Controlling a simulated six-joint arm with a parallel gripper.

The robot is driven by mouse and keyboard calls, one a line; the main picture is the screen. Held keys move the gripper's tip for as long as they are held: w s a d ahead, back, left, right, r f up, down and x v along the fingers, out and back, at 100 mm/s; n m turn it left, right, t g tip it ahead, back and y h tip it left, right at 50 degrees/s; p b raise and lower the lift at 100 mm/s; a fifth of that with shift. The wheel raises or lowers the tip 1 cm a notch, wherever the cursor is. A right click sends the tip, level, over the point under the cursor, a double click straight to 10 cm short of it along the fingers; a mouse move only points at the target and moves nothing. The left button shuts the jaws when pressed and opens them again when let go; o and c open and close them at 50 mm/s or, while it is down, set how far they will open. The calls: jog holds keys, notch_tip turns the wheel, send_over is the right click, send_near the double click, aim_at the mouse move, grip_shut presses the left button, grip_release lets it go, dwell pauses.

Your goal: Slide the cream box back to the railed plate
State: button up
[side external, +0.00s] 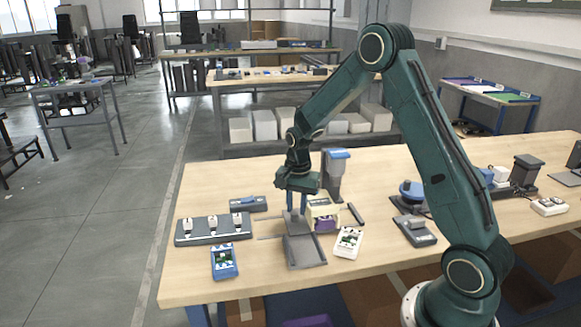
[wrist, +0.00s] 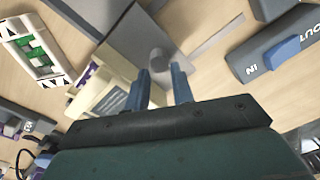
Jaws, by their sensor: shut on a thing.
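The cream box (side external: 323,211) stands beside my gripper, just right of it in the side view, with a purple part showing below its top. In the wrist view the cream box (wrist: 103,98) is left of the fingers and partly hidden by them. The grey railed plate (side external: 304,251) lies on the table in front of the box; it shows at the top of the wrist view (wrist: 108,14). My gripper (side external: 297,208) points down with its blue fingers (wrist: 161,72) shut on a grey post (wrist: 158,57). Its lower end is unclear.
A column with a blue top (side external: 337,170) stands behind the box. An IN/OUT switch box (side external: 248,204) and a three-lever panel (side external: 213,229) are at left. A blue device (side external: 224,262) and a white device (side external: 348,242) flank the plate. The table front is clear.

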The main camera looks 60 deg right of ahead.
jog(key=shift+g, duration=0.3)
jog(key=shift+w+a+f, duration=0.3)
jog(key=shift+w+a, duration=0.35)
jog(key=shift+a, duration=0.3)
jog(key=shift+w+a+f, duration=0.25)
jog(key=shift+w+a, duration=0.4)
jog(key=shift+a, duration=0.3)
jog(key=shift+w+a+f, duration=0.3)
jog(key=shift+w+a, duration=0.35)
jog(key=shift+a, duration=0.3)
jog(key=shift+c, duration=0.2)
jog(key=o, duration=0.7)
jog(key=shift+o, duration=0.3)
jog(key=shift+d, duration=0.1)
jog(key=shift+r, duration=0.1)
notch_tip(320, 180, up, 6)
jog(key=shift+w, duration=0.2)
jog(key=shift+d+r, duration=0.1)
jog(key=shift+r, duration=0.05)
